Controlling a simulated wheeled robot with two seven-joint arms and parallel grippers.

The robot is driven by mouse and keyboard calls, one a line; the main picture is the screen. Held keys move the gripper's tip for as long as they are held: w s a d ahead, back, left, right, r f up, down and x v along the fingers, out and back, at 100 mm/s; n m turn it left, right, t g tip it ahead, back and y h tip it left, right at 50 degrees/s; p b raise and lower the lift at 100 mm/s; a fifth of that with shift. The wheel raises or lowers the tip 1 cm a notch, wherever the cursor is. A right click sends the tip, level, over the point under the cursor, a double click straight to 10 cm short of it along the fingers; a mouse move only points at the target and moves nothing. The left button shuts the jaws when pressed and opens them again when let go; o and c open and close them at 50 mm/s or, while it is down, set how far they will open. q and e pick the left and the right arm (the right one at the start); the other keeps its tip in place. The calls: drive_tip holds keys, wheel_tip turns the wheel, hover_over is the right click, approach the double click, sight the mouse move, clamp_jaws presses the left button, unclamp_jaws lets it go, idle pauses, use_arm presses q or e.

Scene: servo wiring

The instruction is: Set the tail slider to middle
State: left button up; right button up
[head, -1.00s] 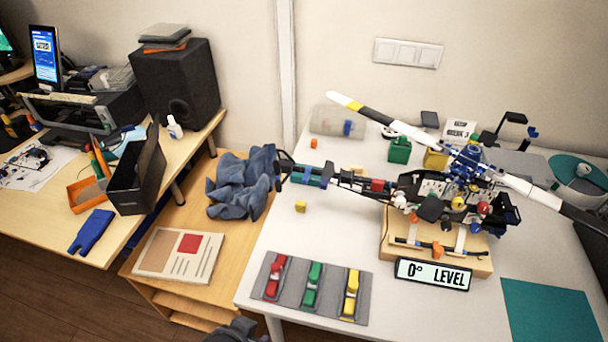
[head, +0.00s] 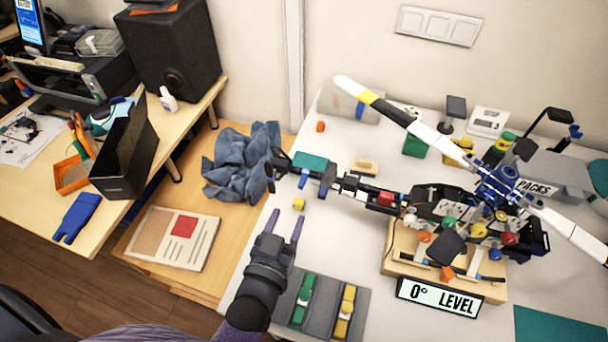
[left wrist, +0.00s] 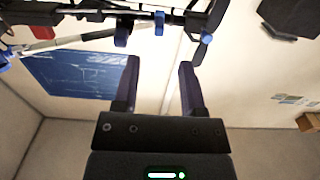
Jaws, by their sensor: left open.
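The model helicopter (head: 480,215) stands on a wooden stand, with its dark tail boom (head: 350,187) reaching left. Blue parts sit along the boom: one blue collar (head: 325,180) and a smaller blue piece (head: 303,179) nearer the tail end. I cannot tell for sure which is the tail slider. My left gripper (head: 287,217) is open and empty, its two fingers pointing at the boom from the near side, apart from it. In the left wrist view, the open fingers (left wrist: 160,68) point up toward the boom, and blue pieces (left wrist: 122,31) hang on it above the fingertips. My right gripper is out of view.
A "0° LEVEL" display (head: 439,297) stands before the stand. A blue cloth (head: 240,165) lies left of the tail.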

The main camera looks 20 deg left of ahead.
sight(300, 189)
use_arm(q)
drive_tip(key=w+b, duration=0.1)
drive_tip(key=w, duration=0.6)
drive_tip(key=shift+w+d, duration=0.15)
drive_tip(key=shift+w, duration=0.25)
drive_tip(key=shift+c, duration=0.3)
clamp_jaws()
idle(0.4)
